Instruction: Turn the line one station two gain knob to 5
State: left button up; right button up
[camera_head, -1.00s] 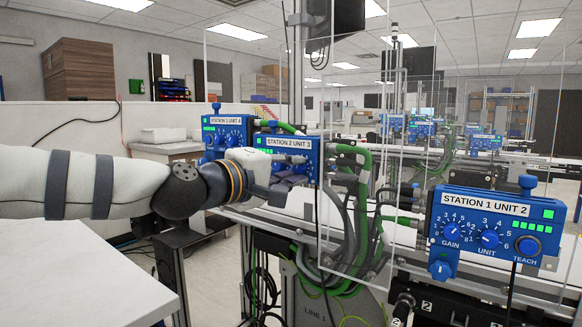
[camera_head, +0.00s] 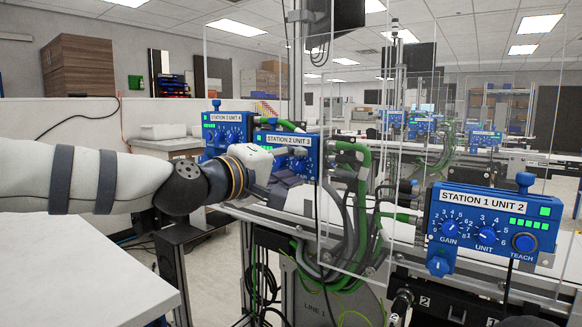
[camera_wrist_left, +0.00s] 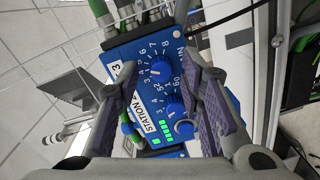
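The blue station 2 unit 3 box (camera_head: 287,152) is on the line left of centre in the head view. In the left wrist view the box (camera_wrist_left: 143,52) fills the space between my fingers. I cannot read the gain pointer's number surely. My left gripper (camera_head: 284,183) is close in front of the box. In the wrist view my left gripper (camera_wrist_left: 161,76) is open, one finger on each side of the dials, with nothing held. My right gripper is not clearly seen.
The station 1 unit 2 box (camera_head: 487,222) stands at the right with its own dials. The station 3 unit 4 box (camera_head: 226,131) is just behind the left gripper. Clear panels, green hoses (camera_head: 361,185) and cables are close by. A white table (camera_head: 80,270) is at lower left.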

pick_arm(q)
jog(key=shift+s, duration=0.1)
jog(key=v, duration=1.2)
jog(key=shift+d, duration=0.1)
